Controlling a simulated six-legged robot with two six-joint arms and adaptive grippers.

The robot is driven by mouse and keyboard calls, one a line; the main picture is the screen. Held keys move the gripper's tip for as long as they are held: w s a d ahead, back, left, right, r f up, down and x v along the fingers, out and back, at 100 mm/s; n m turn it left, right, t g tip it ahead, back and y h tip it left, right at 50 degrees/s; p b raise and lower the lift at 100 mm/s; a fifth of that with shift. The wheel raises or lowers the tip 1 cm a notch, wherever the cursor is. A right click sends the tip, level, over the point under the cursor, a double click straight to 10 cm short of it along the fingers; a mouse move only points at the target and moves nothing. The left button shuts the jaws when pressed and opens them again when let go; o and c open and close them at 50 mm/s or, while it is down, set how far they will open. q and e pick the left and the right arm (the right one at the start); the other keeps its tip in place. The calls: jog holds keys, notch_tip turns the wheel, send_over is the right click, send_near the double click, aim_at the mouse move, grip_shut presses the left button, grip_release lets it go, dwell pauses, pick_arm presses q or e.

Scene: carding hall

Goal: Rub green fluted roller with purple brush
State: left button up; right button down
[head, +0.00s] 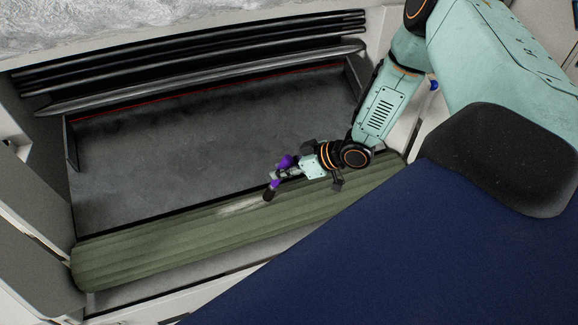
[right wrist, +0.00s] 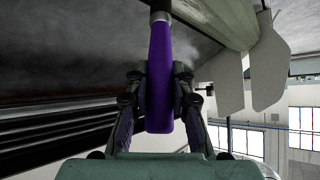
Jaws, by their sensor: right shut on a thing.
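The green fluted roller (head: 180,240) lies across the lower part of the head view, slanting up to the right. A pale, whitish patch (head: 240,206) shows on its upper side. The purple brush (head: 287,161) is in my right gripper (head: 281,174), and its dark head is at the roller's upper edge beside the pale patch; I cannot tell whether it touches. In the right wrist view the purple handle (right wrist: 159,75) stands between the two fingers of the right gripper (right wrist: 159,95), which are shut on it. The roller (right wrist: 225,22) shows at the top there. My left gripper is not in view.
A dark grey tray-like surface (head: 190,140) lies behind the roller, with several dark bars (head: 200,70) beyond it. White fibre (head: 120,22) covers the top left. Pale machine side walls (head: 25,190) stand at the left.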

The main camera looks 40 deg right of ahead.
jog(key=w+a+b, duration=0.4)
jog(key=a, duration=0.9)
jog(key=shift+a+b, duration=0.25)
jog(key=shift+b, duration=0.15)
dwell(0.7)
jog(key=shift+s+d+f, duration=0.1)
